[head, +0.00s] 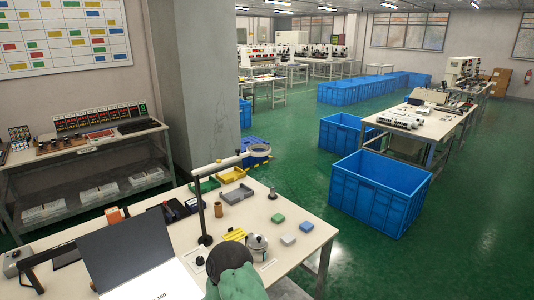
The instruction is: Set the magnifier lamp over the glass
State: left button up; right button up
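The magnifier lamp stands on the near white table. Its dark upright post (200,207) rises from a round black base, and a pale arm (225,161) reaches right from the top. The lamp's round head (259,151) is at the end of that arm, near the table's far edge. I cannot make out the glass for certain among the small things on the table. Neither of my grippers is in view.
The near table (292,210) holds a yellow tray (234,175), a grey tray (235,194), small green and pale blocks, and a round silver pot (257,243). A dark green rounded shape (234,272) covers the front. Blue crates (380,192) stand right on the floor.

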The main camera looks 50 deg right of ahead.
aim_at(249, 151)
jog(key=z, duration=1.5)
jog(key=i+l, duration=0.2)
jog(key=l, duration=0.15)
jog(key=i+l+u, duration=0.1)
jog(key=l, duration=0.3)
jog(key=i+l, duration=0.3)
